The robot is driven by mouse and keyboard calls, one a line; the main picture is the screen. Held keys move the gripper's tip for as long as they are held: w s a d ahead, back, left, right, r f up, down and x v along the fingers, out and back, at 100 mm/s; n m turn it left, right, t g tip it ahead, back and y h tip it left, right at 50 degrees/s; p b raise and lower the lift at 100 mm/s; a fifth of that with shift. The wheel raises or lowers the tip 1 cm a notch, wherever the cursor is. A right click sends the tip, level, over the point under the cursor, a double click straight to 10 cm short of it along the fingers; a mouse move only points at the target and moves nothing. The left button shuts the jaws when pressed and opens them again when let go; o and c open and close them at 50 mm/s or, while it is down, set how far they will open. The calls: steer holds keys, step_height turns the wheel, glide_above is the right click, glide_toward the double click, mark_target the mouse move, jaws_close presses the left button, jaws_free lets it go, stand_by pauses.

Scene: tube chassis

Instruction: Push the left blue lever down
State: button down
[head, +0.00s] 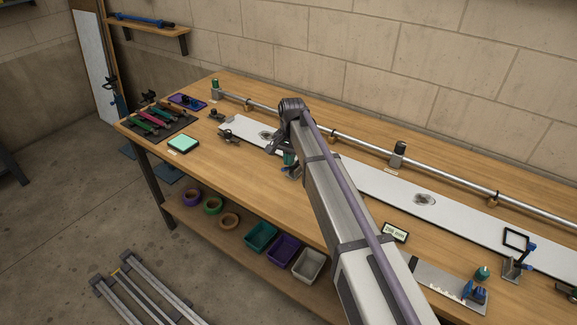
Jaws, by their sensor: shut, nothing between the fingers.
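My gripper (272,146) is at the far end of my arm, over the left part of the white plate (352,180); it is small and dark here, shut and empty. A small fixture (291,171) with a teal part shows just below my wrist, partly hidden by my arm; I cannot make out a blue lever on it. At the right, a clamp with a blue lever (531,249) and a black frame stands by the plate. A lower blue part (475,294) sits at the front right, apart from my gripper. Which lever is the left one is unclear.
A long metal tube (360,142) runs along the back on supports (397,154). A small display (395,232) stands right of my arm. A dark tray of tools (158,121) and a teal pad (183,143) lie at the left.

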mark_target(293, 165)
step_height(293, 165, down, 2)
steer(key=shift+f+b, duration=0.1)
steer(key=shift+b, duration=0.55)
steer(key=shift+w+r, duration=0.1)
steer(key=shift+r, duration=0.15)
steer(key=w, duration=0.1)
steer(key=w+d+r+p, duration=0.1)
steer(key=shift+w+d, duration=0.1)
steer(key=shift+w, duration=0.25)
step_height(293, 165, up, 11)
steer(key=p, duration=1.1)
steer(key=shift+w+d+f, duration=0.15)
steer(key=shift+w+d, duration=0.05)
steer(key=shift+w, duration=0.25)
